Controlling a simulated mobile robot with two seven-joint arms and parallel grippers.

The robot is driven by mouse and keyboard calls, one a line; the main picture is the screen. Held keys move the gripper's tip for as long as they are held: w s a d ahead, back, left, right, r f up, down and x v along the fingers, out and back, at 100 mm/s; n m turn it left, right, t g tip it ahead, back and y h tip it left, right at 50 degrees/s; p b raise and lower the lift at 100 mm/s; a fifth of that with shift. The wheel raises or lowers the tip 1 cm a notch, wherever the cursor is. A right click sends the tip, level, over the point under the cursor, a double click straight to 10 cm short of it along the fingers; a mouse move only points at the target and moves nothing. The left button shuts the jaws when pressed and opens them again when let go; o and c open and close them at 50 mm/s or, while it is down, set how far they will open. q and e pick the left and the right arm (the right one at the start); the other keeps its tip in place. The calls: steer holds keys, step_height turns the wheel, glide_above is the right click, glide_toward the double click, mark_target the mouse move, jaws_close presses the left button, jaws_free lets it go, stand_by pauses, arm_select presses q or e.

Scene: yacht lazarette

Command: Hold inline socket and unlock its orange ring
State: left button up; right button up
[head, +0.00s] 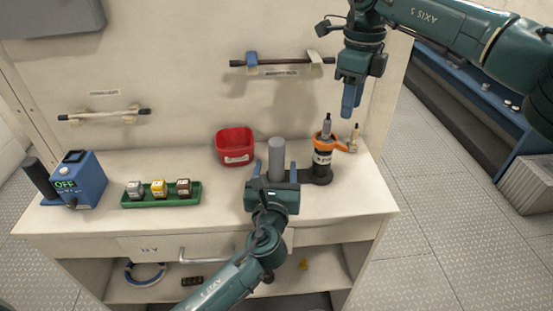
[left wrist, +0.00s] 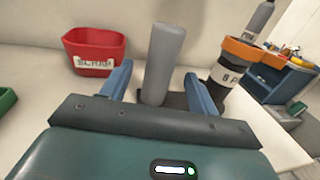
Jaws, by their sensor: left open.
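The inline socket (head: 321,165) is a black upright cylinder with a white label, standing on a dark base at the bench's right. It also shows in the left wrist view (left wrist: 228,78). Its orange ring (head: 319,138) sits around the top, with a tab to the right. A grey plug (head: 326,126) rises from it. My left gripper (head: 277,170) is open, left of the socket. A plain grey cylinder (left wrist: 163,65) stands between its fingers in the left wrist view, with gaps showing on both sides. My right gripper (head: 350,100) hangs above and right of the ring, apart from it; its jaw gap is unclear.
A red scrap bin (head: 235,147) stands behind and left of the grey cylinder. A green tray (head: 161,195) holds small blocks, beside a blue box (head: 80,180) reading OFF. A small pale object (head: 354,138) stands right of the socket. Bench space is clear in front of the bin.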

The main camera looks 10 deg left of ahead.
mark_target(276, 164)
arm_select(q)
steer(key=shift+w+a, duration=0.15)
steer(key=shift+w, duration=2.05)
steer(key=c, duration=1.3)
steer(key=shift+o, duration=0.2)
